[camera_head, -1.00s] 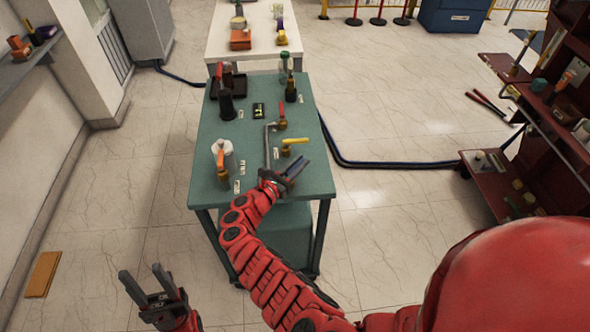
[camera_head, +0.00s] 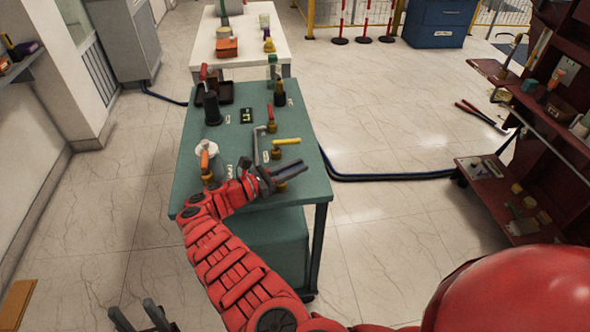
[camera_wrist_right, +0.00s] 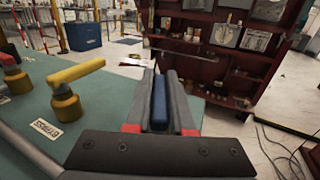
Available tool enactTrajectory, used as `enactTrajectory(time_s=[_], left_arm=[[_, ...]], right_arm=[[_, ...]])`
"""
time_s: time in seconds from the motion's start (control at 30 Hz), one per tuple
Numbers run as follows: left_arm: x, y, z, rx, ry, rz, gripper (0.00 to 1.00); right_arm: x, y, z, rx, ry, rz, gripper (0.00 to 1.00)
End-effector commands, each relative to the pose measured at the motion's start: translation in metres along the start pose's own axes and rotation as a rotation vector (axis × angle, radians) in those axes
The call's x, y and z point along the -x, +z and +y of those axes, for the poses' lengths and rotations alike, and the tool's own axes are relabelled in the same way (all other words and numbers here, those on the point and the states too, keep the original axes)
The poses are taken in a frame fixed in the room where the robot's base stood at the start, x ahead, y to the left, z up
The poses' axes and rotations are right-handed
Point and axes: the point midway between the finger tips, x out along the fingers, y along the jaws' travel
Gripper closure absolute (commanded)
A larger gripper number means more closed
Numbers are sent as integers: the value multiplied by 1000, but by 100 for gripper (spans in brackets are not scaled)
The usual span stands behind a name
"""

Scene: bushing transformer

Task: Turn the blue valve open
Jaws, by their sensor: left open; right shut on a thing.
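The blue valve handle (camera_wrist_right: 160,104) lies between the two grey fingers of my right gripper (camera_wrist_right: 161,100) in the right wrist view. In the head view my right gripper (camera_head: 288,172) is at the near right edge of the green table, shut on the blue handle, fingers pointing right. A bit of brass valve body (camera_head: 282,187) shows just below the fingers; the rest is hidden by the gripper. My left gripper (camera_head: 142,316) is open and empty at the bottom left, over the floor, partly cut off.
A yellow-handled valve (camera_head: 286,142) stands just behind; it shows left in the wrist view (camera_wrist_right: 66,100). Red (camera_head: 271,120) and orange-handled (camera_head: 205,160) valves and a bent grey bar (camera_head: 257,145) are on the green table (camera_head: 190,140). A dark red shelf (camera_head: 520,190) stands right, with open floor between.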

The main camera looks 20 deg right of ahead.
Motion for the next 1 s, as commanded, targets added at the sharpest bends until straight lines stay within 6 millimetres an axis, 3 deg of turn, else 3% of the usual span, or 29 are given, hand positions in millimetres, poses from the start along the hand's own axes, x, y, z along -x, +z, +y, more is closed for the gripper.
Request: enactTrajectory(time_s=[0.17, 0.2, 0.37, 0.77, 1.0], left_arm=[[0, 0, 0, 0, 0, 0, 50], [0, 0, 0, 0, 0, 0, 50], [0, 0, 0, 0, 0, 0, 50], [2, 0, 0, 0, 0, 0, 50], [19, 3, 1, 0, 0, 0, 50]], right_arm=[[0, 1, 0, -1, 1, -1, 100], [0, 1, 0, -1, 1, -1, 76], [0, 0, 0, -1, 1, 0, 50], [9, -1, 0, 0, 1, 1, 50], [60, -4, 1, 0, 3, 3, 50]])
